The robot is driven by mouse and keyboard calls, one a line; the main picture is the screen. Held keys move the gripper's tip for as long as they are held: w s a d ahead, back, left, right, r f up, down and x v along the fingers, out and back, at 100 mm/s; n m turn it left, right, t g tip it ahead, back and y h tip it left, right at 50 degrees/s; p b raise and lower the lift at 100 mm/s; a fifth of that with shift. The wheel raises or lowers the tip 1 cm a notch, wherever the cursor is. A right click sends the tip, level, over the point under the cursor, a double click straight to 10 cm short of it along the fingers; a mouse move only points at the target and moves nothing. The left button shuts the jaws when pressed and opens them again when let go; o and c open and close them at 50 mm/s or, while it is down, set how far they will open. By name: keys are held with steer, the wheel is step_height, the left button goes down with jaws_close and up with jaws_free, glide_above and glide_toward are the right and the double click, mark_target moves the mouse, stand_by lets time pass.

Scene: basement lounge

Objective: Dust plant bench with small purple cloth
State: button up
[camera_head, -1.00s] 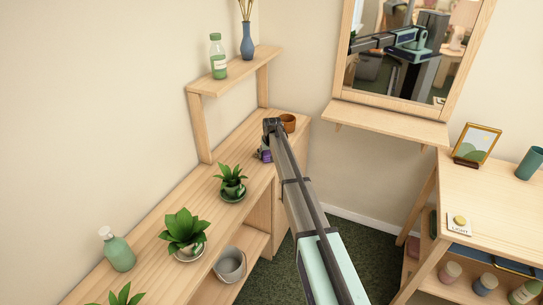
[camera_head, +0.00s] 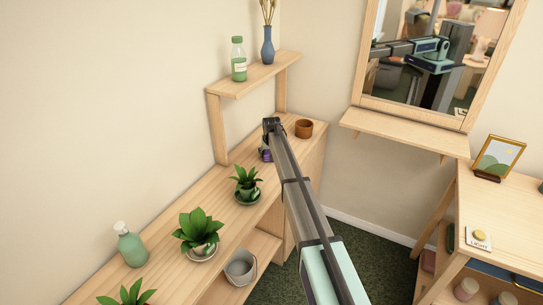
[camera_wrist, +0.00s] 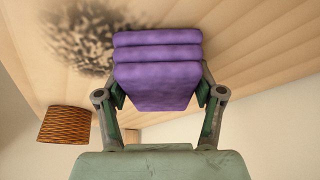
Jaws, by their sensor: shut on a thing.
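The plant bench (camera_head: 165,262) runs along the left wall with several potted plants on it. My gripper (camera_wrist: 160,97) is shut on the small purple cloth (camera_wrist: 158,52), a folded pad between its two fingers. In the head view the cloth (camera_head: 266,155) shows as a small purple patch at the bench's far part, partly hidden by my arm. In the wrist view a dark, speckled dust patch (camera_wrist: 82,38) lies on the wood beside the cloth, at upper left. I cannot tell whether the cloth touches the wood.
A brown pot (camera_head: 304,128) stands on the bench right of my gripper. A small raised shelf (camera_head: 255,75) with a bottle (camera_head: 238,60) and a blue vase (camera_head: 267,46) is behind. The nearest upright plant (camera_head: 246,186) stands in front of my gripper. A mirror (camera_head: 430,60) hangs right.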

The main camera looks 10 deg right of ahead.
steer(key=s+d, duration=0.2)
steer(key=d, duration=0.1)
steer(key=s+d, duration=0.4)
steer(key=d, duration=0.1)
steer(key=shift+d+f+b, duration=0.1)
steer(key=shift+d+b, duration=0.2)
steer(key=shift+b, duration=0.05)
steer(key=shift+d+r, duration=0.1)
steer(key=shift+r, duration=0.2)
step_height(320, 180, up, 8)
steer(key=p, duration=0.2)
steer(key=shift+f, duration=0.25)
stand_by(0.3)
